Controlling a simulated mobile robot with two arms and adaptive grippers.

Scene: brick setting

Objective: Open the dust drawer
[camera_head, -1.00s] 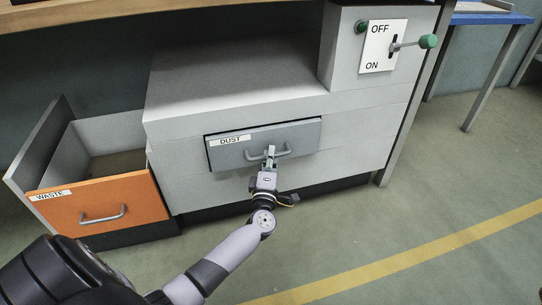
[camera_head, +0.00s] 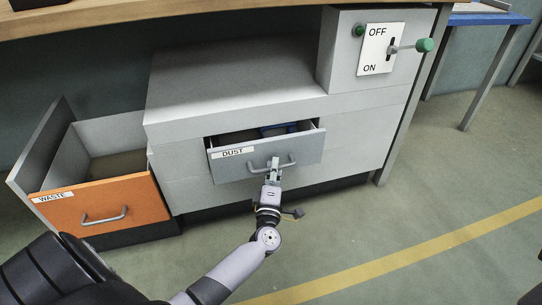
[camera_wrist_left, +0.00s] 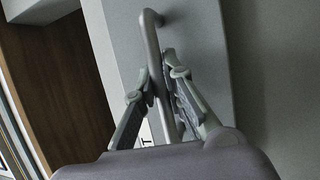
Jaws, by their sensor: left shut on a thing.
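The grey dust drawer (camera_head: 232,167), labelled DUST, is partly pulled out of the light grey machine, and its open top shows a dark inside with something blue at the back. My left gripper (camera_head: 273,166) is shut on the drawer's bar handle (camera_head: 287,161). In the left wrist view the fingers (camera_wrist_left: 160,92) stand on either side of the handle (camera_wrist_left: 150,40), with the drawer front behind. My right gripper is not in view.
An orange-fronted waste drawer (camera_head: 140,198) stands open at the left. A switch panel (camera_head: 381,48) with a green-knobbed lever is at the upper right. A blue-edged table (camera_head: 490,19) stands further right. The floor in front is clear, with a yellow line (camera_head: 420,250).

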